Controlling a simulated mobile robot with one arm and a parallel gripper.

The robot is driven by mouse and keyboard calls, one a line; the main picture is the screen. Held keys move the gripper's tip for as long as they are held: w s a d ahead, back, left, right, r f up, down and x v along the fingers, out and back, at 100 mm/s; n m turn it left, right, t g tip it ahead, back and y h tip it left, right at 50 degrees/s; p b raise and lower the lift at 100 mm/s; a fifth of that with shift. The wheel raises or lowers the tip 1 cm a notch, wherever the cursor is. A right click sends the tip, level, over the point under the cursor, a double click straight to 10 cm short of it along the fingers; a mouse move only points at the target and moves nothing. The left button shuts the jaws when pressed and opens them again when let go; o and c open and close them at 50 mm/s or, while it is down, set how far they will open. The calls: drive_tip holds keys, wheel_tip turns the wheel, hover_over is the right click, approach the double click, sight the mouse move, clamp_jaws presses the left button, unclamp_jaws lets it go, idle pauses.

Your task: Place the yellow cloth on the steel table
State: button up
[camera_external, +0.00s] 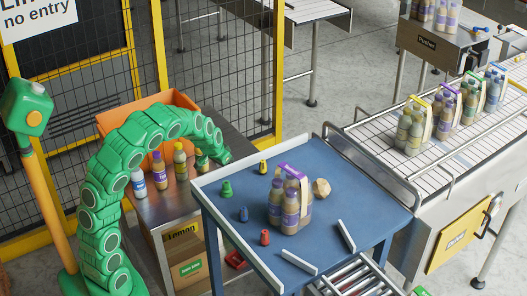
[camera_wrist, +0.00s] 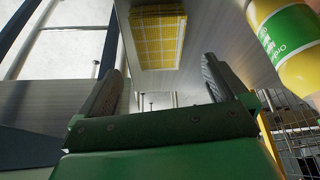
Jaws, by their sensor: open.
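The yellow cloth (camera_wrist: 158,40) shows in the wrist view as a folded, checked pad at the top middle. It appears to lie on the grey metal surface of the steel table (camera_wrist: 210,25). My gripper (camera_wrist: 165,75) is open, with nothing between its two dark fingers, and the cloth is beyond the fingertips, apart from them. In the external view the steel table (camera_external: 167,208) stands left of the blue table, and my green arm arches over it. The gripper end (camera_external: 218,157) is low at the table's right side. I cannot make out the cloth there.
Bottles with white (camera_external: 139,183), purple (camera_external: 159,171) and yellow (camera_external: 180,162) caps stand on the steel table before an orange crate (camera_external: 177,98). A yellow bottle (camera_wrist: 293,45) is close right in the wrist view. The blue table (camera_external: 345,200) holds a bottle pack and small pieces.

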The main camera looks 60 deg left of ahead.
drive_tip(key=shift+v, duration=2.7)
